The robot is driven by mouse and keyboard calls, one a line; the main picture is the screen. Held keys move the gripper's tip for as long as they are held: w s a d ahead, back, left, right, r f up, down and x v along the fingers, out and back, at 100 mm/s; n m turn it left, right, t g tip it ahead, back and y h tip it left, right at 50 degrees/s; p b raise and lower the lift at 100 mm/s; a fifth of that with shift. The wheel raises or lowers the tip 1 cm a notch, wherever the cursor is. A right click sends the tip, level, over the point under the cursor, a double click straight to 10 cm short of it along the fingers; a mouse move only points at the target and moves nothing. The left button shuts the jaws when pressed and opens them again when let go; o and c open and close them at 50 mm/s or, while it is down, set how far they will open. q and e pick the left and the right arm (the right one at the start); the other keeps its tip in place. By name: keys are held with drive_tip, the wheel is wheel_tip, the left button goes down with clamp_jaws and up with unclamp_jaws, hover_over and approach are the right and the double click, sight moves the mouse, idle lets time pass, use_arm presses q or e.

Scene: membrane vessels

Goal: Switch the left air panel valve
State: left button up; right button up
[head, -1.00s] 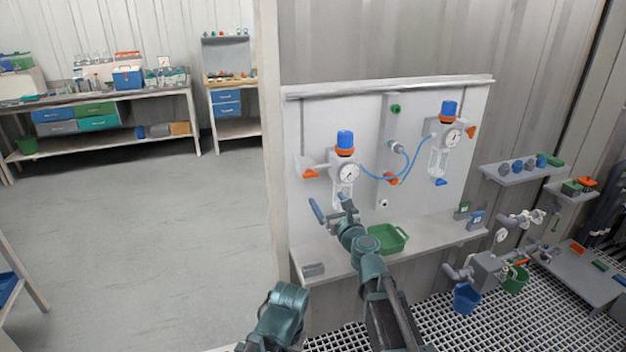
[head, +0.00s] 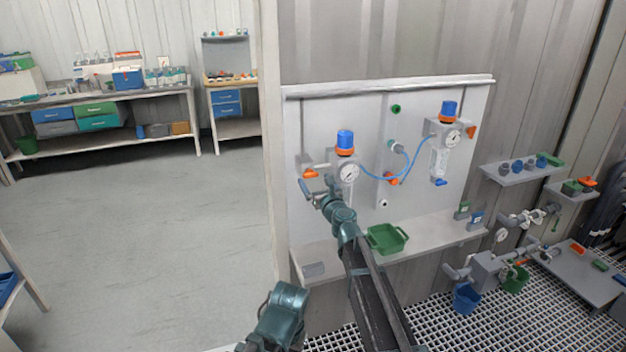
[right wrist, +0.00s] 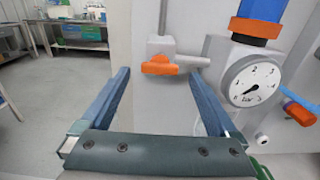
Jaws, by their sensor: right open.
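The left air panel valve has an orange handle (head: 309,173) at the left side of the white panel (head: 365,105), left of a round gauge (head: 348,173) under a blue-topped regulator (head: 345,141). In the right wrist view the orange handle (right wrist: 160,66) lies crosswise under a grey valve body, ahead of the jaws. My right gripper (head: 317,187) is open and empty, just below and in front of the handle. Its two blue fingers (right wrist: 160,85) point at the handle from either side, with no contact visible.
A second regulator (head: 449,110) with a gauge hangs at the panel's right, joined by a blue hose (head: 375,177). A green basket (head: 387,238) stands on the shelf below the panel. Open floor (head: 150,230) lies to the left.

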sight(310, 175)
drive_tip(key=shift+x, duration=1.2)
drive_tip(key=c, duration=1.4)
